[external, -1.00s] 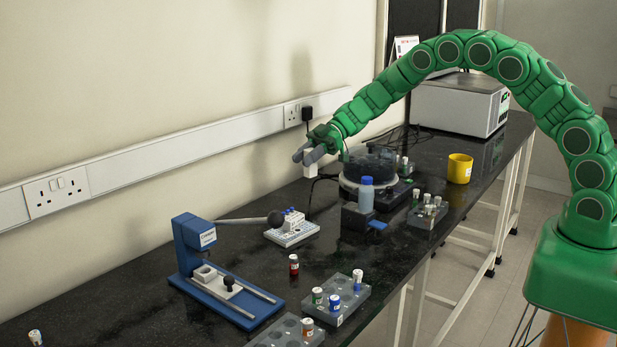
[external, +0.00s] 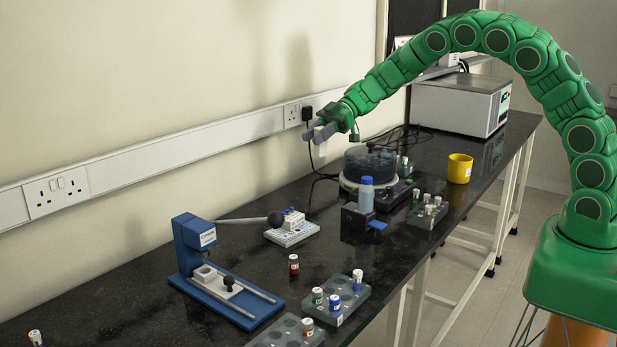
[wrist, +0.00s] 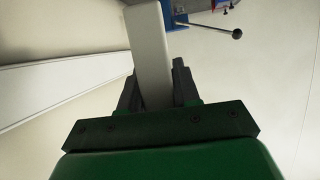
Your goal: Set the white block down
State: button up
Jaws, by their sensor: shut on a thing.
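My gripper (external: 318,132) is held in the air near the wall, behind and to the left of the dark round device, well above the black bench. In the wrist view my gripper (wrist: 156,88) is shut on the white block (wrist: 149,42). The block is long and pale, with its side faces between the dark fingers, and it sticks out past the fingertips.
The black bench (external: 130,300) runs along the wall. The dark round device (external: 369,165), a bottle (external: 366,194), a yellow cup (external: 459,168) and a vial rack (external: 427,212) stand on its far half. A blue instrument (external: 222,268) and more racks (external: 340,298) stand nearer. Bare bench lies left of the bottle.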

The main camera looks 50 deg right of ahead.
jog(key=s+a+m+t+h, duration=0.1)
jog(key=s+a+m+t, duration=0.2)
jog(key=s+a, duration=1.45)
jog(key=shift+n, duration=0.3)
jog(key=shift+w+a+f, duration=0.25)
jog(key=shift+a+f, duration=0.05)
jog(key=shift+f, duration=2.7)
jog(key=shift+w+a+f, duration=0.2)
jog(key=shift+a+f, duration=0.05)
jog(key=shift+f, duration=2.8)
jog(key=shift+w+a+f, duration=0.25)
jog(key=shift+a+f, duration=0.05)
jog(key=shift+f, duration=2.7)
jog(key=shift+f, duration=0.1)
jog(key=o, duration=1)
jog(key=shift+d+r, duration=0.1)
jog(key=shift+r, duration=0.1)
jog(key=v, duration=1.1)
jog(key=shift+d+r, duration=0.15)
jog(key=shift+d, duration=0.25)
